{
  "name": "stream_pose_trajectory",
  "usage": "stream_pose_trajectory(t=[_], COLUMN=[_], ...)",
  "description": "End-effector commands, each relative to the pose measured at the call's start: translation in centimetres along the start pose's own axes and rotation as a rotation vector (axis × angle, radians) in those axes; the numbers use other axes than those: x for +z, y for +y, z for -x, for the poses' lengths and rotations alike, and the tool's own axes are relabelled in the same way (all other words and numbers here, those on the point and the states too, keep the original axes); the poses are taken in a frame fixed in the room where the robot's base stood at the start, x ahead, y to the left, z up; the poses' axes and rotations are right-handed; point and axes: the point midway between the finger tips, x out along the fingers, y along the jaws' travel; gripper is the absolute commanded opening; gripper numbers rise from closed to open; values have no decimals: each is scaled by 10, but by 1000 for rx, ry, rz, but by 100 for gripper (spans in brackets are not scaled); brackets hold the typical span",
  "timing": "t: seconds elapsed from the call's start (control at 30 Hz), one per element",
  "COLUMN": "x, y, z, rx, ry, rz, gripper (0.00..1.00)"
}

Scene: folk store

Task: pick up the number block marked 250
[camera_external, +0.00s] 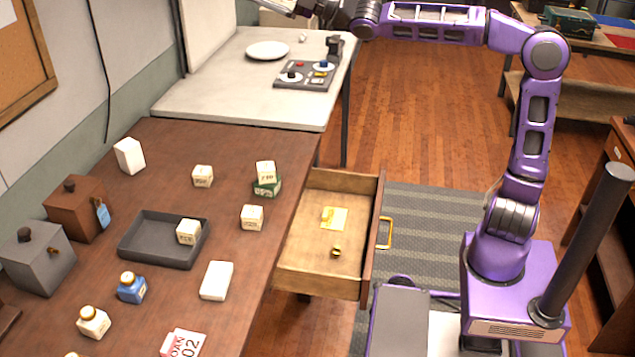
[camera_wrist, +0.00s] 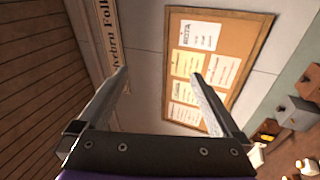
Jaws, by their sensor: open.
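Several cream number blocks sit on the brown table (camera_external: 150,300) in the external view. One (camera_external: 202,176) stands alone near the back, one (camera_external: 265,170) rests on a green block (camera_external: 267,188), one (camera_external: 252,217) stands near the right edge, and one (camera_external: 188,232) is in the dark tray (camera_external: 160,257). Their dark digits are too small to read surely, so I cannot tell which is marked 250. My gripper (camera_wrist: 160,75) is open and empty in the wrist view, facing the wall. In the external view it is at the top edge, far from the blocks and partly cut off.
An open drawer (camera_external: 300,265) juts out right of the table with small brass-coloured things inside. White boxes (camera_external: 216,281), bottles (camera_external: 131,288) and lidded boxes (camera_external: 38,260) stand around the tray. A pale table (camera_external: 190,95) behind holds a plate (camera_external: 267,50) and a button panel (camera_external: 305,75).

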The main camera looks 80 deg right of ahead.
Motion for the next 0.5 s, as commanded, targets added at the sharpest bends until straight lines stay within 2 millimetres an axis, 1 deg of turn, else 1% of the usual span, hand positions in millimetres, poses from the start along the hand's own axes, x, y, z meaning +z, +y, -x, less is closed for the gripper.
stream_pose_trajectory(t=[0.07,0.17,0.33,0.5], x=[-9,-16,-14,-13], y=[10,0,3,-2], z=[-4,-5,-9,-14], rx=[33,18,5,-17], ry=[26,15,-32,-91], rz=[54,9,-95,-227], gripper=[100,100,100,100])
